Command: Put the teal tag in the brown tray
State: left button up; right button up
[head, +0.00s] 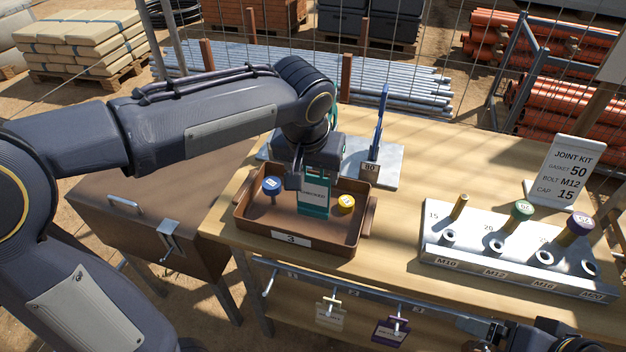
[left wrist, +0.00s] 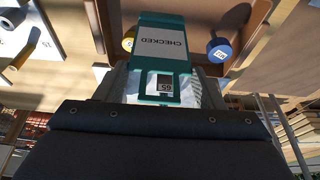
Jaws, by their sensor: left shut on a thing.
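The teal tag (head: 315,210), with a pale label reading CHECKED, hangs upright from my left gripper (head: 318,176) over the inside of the brown tray (head: 335,243). My left gripper is shut on the tag's upper part. I cannot tell whether the tag's lower edge touches the tray floor. In the left wrist view the tag (left wrist: 163,78) reaches out from the gripper. The tray is marked 3. It also holds a blue-topped piece (head: 272,184) left of the tag and a yellow one (head: 346,203) right of it. Part of my right arm shows at the bottom right; its jaws are unclear.
A metal plate with a blue upright (head: 380,120) stands behind the tray. A grey rack (head: 500,262) with capped bolts and a JOINT KIT sign (head: 563,170) are at the right. Tags hang on hooks below the table front (head: 390,331). The table between tray and rack is clear.

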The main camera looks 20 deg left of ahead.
aim_at(313, 191)
pick_arm(q)
jog(key=shift+x, duration=2.6)
jog(key=shift+a, duration=0.15)
jog(key=shift+f, duration=0.2)
jog(key=o, duration=1)
jog(key=shift+r, duration=0.15)
